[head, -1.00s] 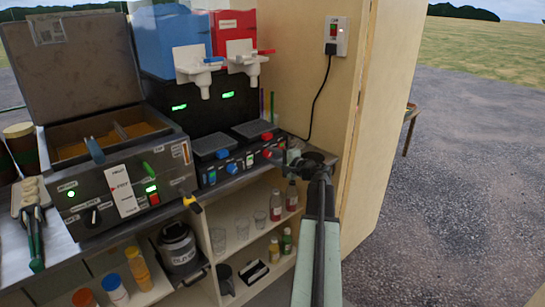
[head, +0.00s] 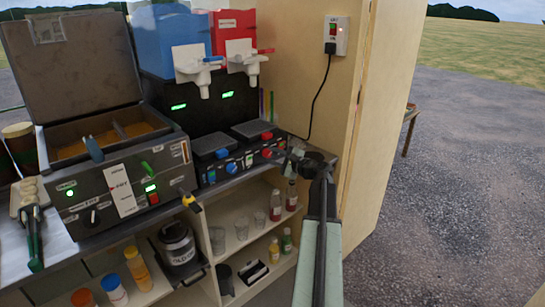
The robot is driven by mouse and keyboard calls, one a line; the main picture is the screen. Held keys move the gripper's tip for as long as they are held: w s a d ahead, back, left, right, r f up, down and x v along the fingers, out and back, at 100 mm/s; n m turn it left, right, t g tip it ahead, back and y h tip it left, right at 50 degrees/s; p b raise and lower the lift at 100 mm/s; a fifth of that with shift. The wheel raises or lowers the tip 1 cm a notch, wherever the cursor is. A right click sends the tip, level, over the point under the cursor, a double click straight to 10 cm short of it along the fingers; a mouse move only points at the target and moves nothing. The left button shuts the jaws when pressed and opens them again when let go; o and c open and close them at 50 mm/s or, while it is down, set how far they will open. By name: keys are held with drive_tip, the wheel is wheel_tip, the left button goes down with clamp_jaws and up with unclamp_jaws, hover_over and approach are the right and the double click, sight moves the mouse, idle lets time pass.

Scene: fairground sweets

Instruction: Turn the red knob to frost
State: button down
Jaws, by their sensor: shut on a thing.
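The slush machine (head: 190,125) stands on the counter, with a blue tank (head: 175,40) and a red tank (head: 232,35) on top. On its right-hand front panel is a red knob (head: 267,153), with another red knob-like part (head: 266,135) just above it. My gripper (head: 277,155) reaches in from the right at the front of this panel and is shut on the lower red knob. The fingertips are small and dark here, so the knob's pointer and the frost mark cannot be read.
Blue knobs (head: 232,167) sit left of the red one. A fryer (head: 125,185) with its lid up stands further left. Bottles (head: 291,195) and glasses (head: 241,228) fill the shelves below. A wooden wall (head: 375,120) with a socket (head: 336,35) rises close on the right.

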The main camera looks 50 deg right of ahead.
drive_tip(key=shift+f, duration=0.1)
drive_tip(key=c, duration=1)
unclamp_jaws()
drive_tip(key=shift+c, duration=0.2)
drive_tip(key=s, duration=0.7)
drive_tip(key=shift+s+r+p, duration=0.4)
